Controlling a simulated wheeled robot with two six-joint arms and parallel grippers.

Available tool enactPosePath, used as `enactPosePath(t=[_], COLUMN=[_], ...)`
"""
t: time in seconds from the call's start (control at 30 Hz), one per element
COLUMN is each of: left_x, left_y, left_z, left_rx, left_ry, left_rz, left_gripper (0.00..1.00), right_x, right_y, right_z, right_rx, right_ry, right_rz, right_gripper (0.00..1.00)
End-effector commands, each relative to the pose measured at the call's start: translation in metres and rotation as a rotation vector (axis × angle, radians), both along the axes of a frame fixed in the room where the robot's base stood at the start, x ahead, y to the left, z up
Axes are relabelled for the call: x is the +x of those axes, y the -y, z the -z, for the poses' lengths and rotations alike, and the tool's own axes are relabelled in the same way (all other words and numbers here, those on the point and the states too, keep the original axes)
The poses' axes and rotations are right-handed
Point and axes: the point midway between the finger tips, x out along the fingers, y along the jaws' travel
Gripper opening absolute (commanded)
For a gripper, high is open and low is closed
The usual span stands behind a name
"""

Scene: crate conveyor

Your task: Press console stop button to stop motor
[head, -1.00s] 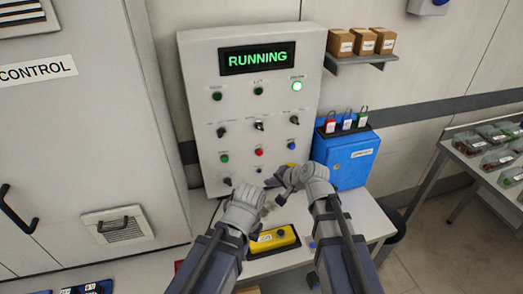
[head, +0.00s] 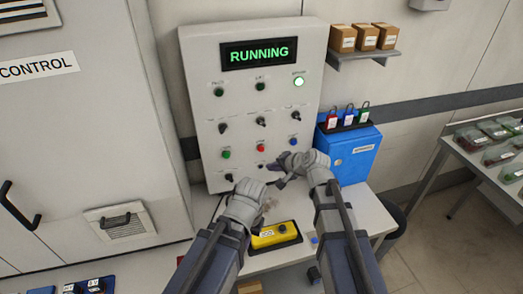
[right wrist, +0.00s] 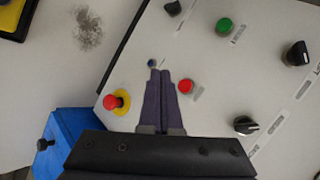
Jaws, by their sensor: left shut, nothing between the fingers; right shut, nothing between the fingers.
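The grey console (head: 205,110) stands on the table, and its display (head: 258,52) reads RUNNING in green. A small red button (head: 261,148) sits low in its middle column; it also shows in the right wrist view (right wrist: 186,86). My right gripper (head: 278,166) is shut and empty, close to the console's lower face. In the right wrist view its fingertips (right wrist: 160,72) are beside the small red button; contact cannot be told. A red mushroom button on a yellow ring (right wrist: 117,100) lies left of the fingers, hidden in the head view. My left gripper (head: 248,188) is shut, lower, over the table.
Black knobs and green and blue buttons surround the red one. A blue box (head: 352,155) with padlocks on top stands right of the console. A yellow control box (head: 268,237) lies on the table in front.

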Motion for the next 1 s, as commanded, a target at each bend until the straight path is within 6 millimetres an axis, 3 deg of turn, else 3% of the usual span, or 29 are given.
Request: enactPosePath(t=[0.43,1.0], left_x=[0.000,0.000], left_y=[0.000,0.000], left_z=[0.000,0.000], left_rx=[0.000,0.000], left_ry=[0.000,0.000], left_rz=[0.000,0.000], left_gripper=[0.00,0.00], right_x=[0.057,0.062], right_y=[-0.018,-0.020], right_z=[0.000,0.000], right_rx=[0.001,0.000], right_ry=[0.000,0.000], right_rz=[-0.001,0.000], right_gripper=[0.00,0.00])
